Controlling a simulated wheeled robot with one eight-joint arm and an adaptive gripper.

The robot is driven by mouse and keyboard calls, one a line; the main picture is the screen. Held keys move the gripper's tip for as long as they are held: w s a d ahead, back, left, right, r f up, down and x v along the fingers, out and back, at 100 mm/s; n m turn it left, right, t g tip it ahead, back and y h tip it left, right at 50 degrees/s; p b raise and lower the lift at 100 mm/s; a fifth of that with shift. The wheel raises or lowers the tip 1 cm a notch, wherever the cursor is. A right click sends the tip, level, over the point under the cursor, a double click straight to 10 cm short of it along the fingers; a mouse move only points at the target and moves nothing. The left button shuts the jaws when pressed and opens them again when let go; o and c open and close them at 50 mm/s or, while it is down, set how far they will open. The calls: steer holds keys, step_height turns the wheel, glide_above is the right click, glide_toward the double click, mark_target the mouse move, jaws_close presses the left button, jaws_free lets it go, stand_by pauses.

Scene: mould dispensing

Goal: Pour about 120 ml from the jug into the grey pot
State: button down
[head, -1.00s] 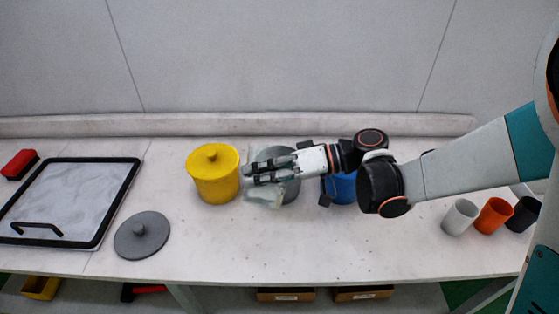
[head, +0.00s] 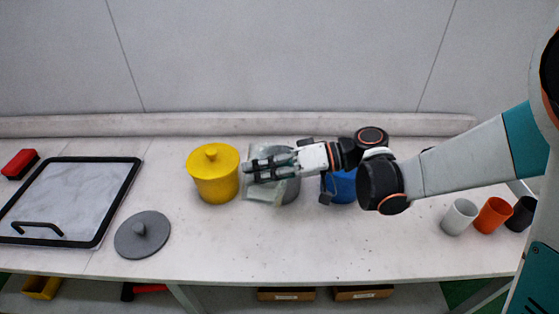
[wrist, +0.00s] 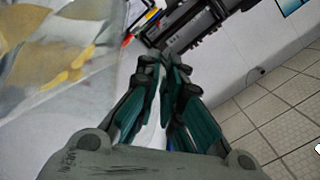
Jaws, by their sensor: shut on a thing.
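The translucent jug (head: 262,193) is in my gripper (head: 254,171), up against the grey pot in the head view; I cannot tell how far apart they are. The jug also fills the upper left of the wrist view (wrist: 45,90), with yellow showing through it. My gripper (wrist: 163,65) is shut on the jug. The grey pot (head: 292,188) stands between the yellow and blue pots, mostly hidden by my gripper and the jug. Its opening and the level of anything in it cannot be seen. A grey lid (head: 142,236) lies on the table at the front left.
The yellow lidded pot (head: 214,177) stands close to the left of the jug. The blue pot (head: 342,187) is partly under my wrist. White (head: 460,216), orange (head: 494,215) and black (head: 523,213) cups stand at right. A black-framed tray (head: 128,185) is at left. The front middle is clear.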

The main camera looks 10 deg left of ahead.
mark_target(255, 203)
steer(key=shift+w+r+m+p, duration=0.25)
steer(key=shift+w+r, duration=0.05)
steer(key=shift+r, duration=0.2)
steer(key=shift+w+r+m+p, duration=0.25)
steer(key=shift+w+r, duration=0.05)
steer(key=shift+r, duration=0.2)
stand_by(0.9)
steer(key=s+f+n+b, duration=0.1)
steer(key=f, duration=0.1)
steer(key=s+f+n+t+b, duration=0.1)
steer(key=f, duration=0.1)
steer(key=s+f+n+b, duration=0.1)
steer(key=s, duration=0.1)
steer(key=shift+f+h+b, duration=0.3)
steer(key=shift+f+b, duration=0.05)
steer(key=shift+f, duration=0.05)
steer(key=shift+w+a+f+n+t, duration=0.1)
steer(key=shift+f+n+t, duration=0.05)
steer(key=shift+n+t, duration=0.15)
steer(key=shift+s+f+n+t+b, duration=0.2)
steer(key=shift+s+f+n+b, duration=0.1)
steer(key=shift+s+f+b, duration=0.25)
steer(key=shift+s+f+n+t+b, duration=0.25)
steer(key=shift+s+f+n, duration=0.1)
steer(key=shift+f, duration=0.3)
steer(key=shift+f, duration=0.1)
